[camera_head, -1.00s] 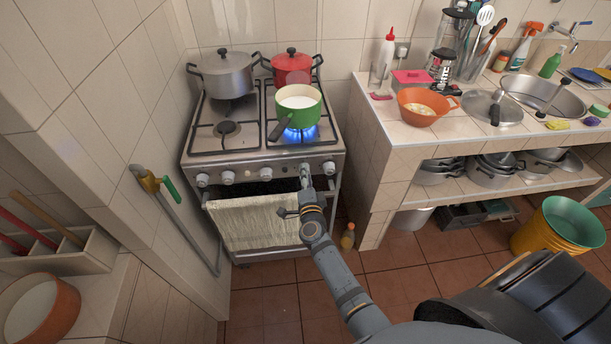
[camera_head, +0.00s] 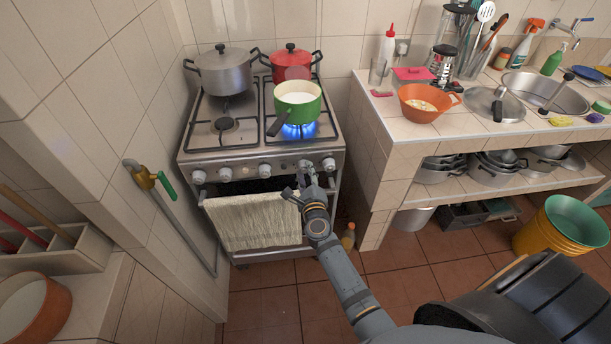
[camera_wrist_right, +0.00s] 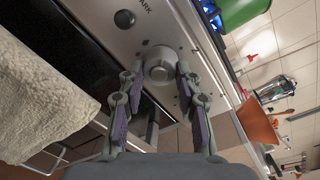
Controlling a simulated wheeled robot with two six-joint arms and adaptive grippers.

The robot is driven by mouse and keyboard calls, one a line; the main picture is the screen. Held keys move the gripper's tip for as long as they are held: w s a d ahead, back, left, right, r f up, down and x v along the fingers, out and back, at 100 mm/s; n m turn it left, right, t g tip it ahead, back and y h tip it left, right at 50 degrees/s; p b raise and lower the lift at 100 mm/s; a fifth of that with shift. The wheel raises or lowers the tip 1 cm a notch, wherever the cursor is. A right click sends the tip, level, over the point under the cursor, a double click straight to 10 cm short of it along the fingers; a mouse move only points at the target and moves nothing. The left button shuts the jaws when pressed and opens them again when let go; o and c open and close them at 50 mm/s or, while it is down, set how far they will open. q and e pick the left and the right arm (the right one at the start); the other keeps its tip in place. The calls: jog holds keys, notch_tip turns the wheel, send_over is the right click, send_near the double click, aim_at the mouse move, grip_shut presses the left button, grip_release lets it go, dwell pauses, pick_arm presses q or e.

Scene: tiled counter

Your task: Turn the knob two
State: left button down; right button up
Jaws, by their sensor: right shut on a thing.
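The stove (camera_head: 240,160) has a row of round knobs along its front panel. My right gripper (camera_head: 305,173) is at the panel, at the second knob from the right (camera_head: 304,164). In the right wrist view, this silver knob (camera_wrist_right: 158,62) sits between the two fingertips of my right gripper (camera_wrist_right: 159,74), which are shut on its sides. A black button (camera_wrist_right: 124,19) is beside it on the panel. The fingers partly hide the knob in the head view. A blue flame (camera_head: 298,131) burns under the green pot (camera_head: 298,101). My left gripper is not in view.
A grey pot (camera_head: 225,72) and a red pot (camera_head: 291,65) stand on the back burners. A cloth (camera_head: 252,222) hangs on the oven front, left of my right gripper. The tiled counter (camera_head: 383,113) stands close on the right. A bottle (camera_head: 348,237) stands on the floor.

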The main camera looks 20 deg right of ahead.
jog(key=m+b, duration=0.1)
jog(key=m, duration=0.2)
jog(key=shift+f+m, duration=0.15)
jog(key=shift+m, duration=0.15)
jog(key=shift+m+t+b, duration=0.3)
jog(key=shift+m+b, duration=0.85)
jog(key=shift+m, duration=0.75)
jog(key=o, duration=1.2)
jog(key=shift+c, duration=0.2)
